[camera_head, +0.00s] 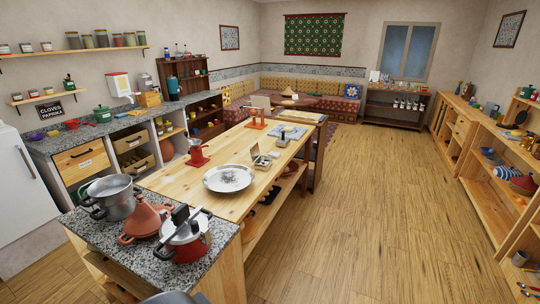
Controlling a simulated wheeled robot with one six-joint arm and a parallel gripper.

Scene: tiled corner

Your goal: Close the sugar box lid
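A small pale box (263,161) stands on the long wooden table, just right of a round metal tray. Its lid (254,150) appears raised at the left side, and light-coloured contents seem to show inside. It looks like the sugar box, but no label is readable at this size. My gripper is not clearly in view; a grey rounded shape at the bottom edge is cut off, and I cannot tell what it is.
The wooden table (215,201) holds the round metal tray (229,178) and a red stand (198,153). A granite counter in front carries a metal pot (113,197), a terracotta tagine (146,221) and a red pressure cooker (186,240). The wooden floor (365,215) to the right is clear.

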